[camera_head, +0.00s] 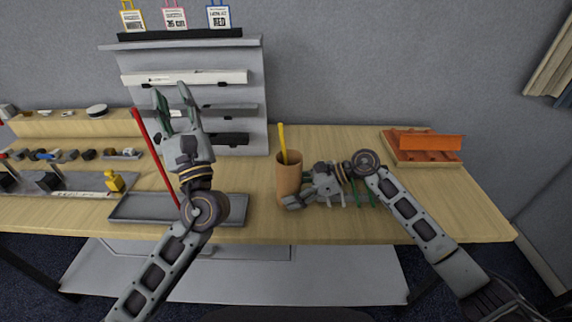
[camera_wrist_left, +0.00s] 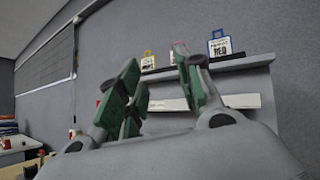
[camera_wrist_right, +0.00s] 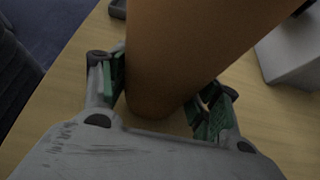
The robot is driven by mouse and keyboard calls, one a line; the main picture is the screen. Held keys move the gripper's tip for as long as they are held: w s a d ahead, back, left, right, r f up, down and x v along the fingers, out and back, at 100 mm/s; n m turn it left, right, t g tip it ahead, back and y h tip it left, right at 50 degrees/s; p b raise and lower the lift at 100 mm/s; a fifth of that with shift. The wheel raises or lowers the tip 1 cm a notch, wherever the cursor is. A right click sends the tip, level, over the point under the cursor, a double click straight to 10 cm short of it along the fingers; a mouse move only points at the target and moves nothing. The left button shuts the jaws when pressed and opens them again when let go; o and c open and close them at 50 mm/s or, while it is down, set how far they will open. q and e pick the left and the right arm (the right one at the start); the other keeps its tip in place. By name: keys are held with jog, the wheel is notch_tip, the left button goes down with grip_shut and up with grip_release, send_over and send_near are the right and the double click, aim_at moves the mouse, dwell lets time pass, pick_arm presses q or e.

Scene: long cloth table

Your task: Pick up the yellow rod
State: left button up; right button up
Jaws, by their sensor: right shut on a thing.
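The yellow rod (camera_head: 283,142) stands slightly tilted in a brown cup (camera_head: 288,180), with its upper part above the rim and its lower part hidden. My right gripper (camera_head: 303,192) is shut on the cup from its right side, low on its wall. In the right wrist view the cup (camera_wrist_right: 185,50) fills the space between the fingers (camera_wrist_right: 165,92); the rod does not show there. My left gripper (camera_head: 172,102) is raised, pointing up, open and empty. Its spread fingers also show in the left wrist view (camera_wrist_left: 158,78).
A red rod (camera_head: 150,150) slants beside my left gripper over a grey tray (camera_head: 125,208). A grey shelf rack (camera_head: 255,95) stands behind. An orange holder (camera_head: 430,142) on a wooden tray is at the right. A yellow piece (camera_head: 115,181) sits at the left. The table's front right is clear.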

pick_arm(q)
jog(key=d+f+g+h, duration=0.35)
jog(key=d+f, duration=0.25)
jog(key=d, duration=0.6)
jog(key=m+g+h, duration=0.2)
jog(key=m+h, duration=0.2)
send_near(282, 134)
jog(key=s, duration=0.1)
jog(key=shift+s+r, duration=0.15)
jog(key=shift+s, duration=0.1)
jog(key=shift+w, duration=0.1)
jog(key=shift+x, duration=3.35)
jog(key=shift+x, duration=2.6)
jog(key=shift+d, duration=0.1)
